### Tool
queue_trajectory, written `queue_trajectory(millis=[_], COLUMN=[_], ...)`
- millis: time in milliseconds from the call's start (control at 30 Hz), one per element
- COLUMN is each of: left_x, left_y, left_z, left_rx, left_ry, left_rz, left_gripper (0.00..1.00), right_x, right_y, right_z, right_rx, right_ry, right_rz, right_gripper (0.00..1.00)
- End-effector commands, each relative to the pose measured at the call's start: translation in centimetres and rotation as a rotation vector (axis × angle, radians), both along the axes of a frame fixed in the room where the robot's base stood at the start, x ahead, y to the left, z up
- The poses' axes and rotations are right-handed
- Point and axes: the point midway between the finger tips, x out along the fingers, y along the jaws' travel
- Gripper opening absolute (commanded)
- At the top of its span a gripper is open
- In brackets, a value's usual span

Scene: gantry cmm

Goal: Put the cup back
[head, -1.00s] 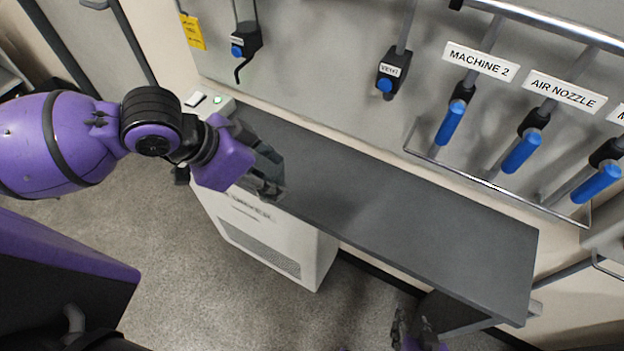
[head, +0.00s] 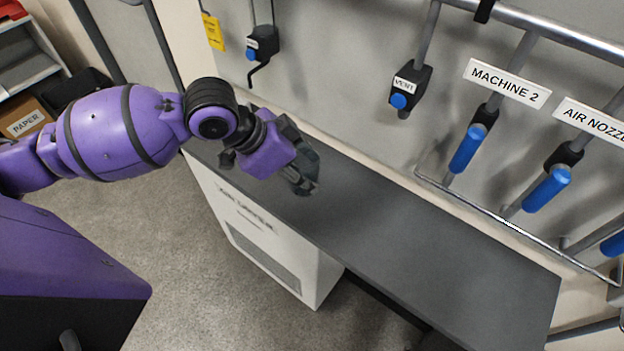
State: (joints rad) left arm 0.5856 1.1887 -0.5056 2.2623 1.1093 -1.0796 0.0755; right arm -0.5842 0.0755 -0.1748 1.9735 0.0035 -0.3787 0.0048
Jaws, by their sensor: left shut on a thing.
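My left gripper (head: 308,178) comes in from the left over the near left part of the dark grey bench top (head: 400,250). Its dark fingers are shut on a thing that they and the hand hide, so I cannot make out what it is. No cup can be made out anywhere in the head view. My right gripper is not in view.
The rest of the bench top is clear. A white cabinet (head: 262,240) stands under the bench. A "PAPER" box (head: 25,122) is at the left.

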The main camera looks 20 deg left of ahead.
Motion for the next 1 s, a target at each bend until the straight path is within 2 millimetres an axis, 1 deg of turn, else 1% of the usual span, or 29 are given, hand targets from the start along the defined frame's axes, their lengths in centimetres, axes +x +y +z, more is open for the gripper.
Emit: queue_trajectory(millis=[33,100,200,367,467,633,700,1000], left_x=[0.6,1.6,2.5,3.1,3.8,3.7,3.8,3.8], left_y=[-0.1,-0.2,-0.2,-0.3,-0.3,-0.3,-0.3,-0.3], left_z=[-1.5,-2.6,-3.6,-4.3,-5.0,-7.7,-8.1,-8.2], left_rx=[-0.001,-0.001,-0.001,0.001,0.001,0.001,0.002,0.001], left_ry=[0.01,0.01,0.007,0.004,0.006,0.007,0.005,0.004], left_rz=[0.001,0.002,0.001,-0.001,0.001,0.0,0.001,0.0], left_gripper=[0.17,0.17,0.17,0.17,0.17,0.17,0.17,0.17], right_x=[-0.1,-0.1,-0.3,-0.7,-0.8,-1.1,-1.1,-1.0], right_y=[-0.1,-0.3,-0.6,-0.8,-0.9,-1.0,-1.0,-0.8], right_z=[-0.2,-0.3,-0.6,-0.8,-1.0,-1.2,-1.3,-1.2], right_rx=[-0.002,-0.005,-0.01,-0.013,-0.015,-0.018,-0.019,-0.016], right_ry=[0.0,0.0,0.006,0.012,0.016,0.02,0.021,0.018], right_rz=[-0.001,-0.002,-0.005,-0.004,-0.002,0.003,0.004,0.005], right_gripper=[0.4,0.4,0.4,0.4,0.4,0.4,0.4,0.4])
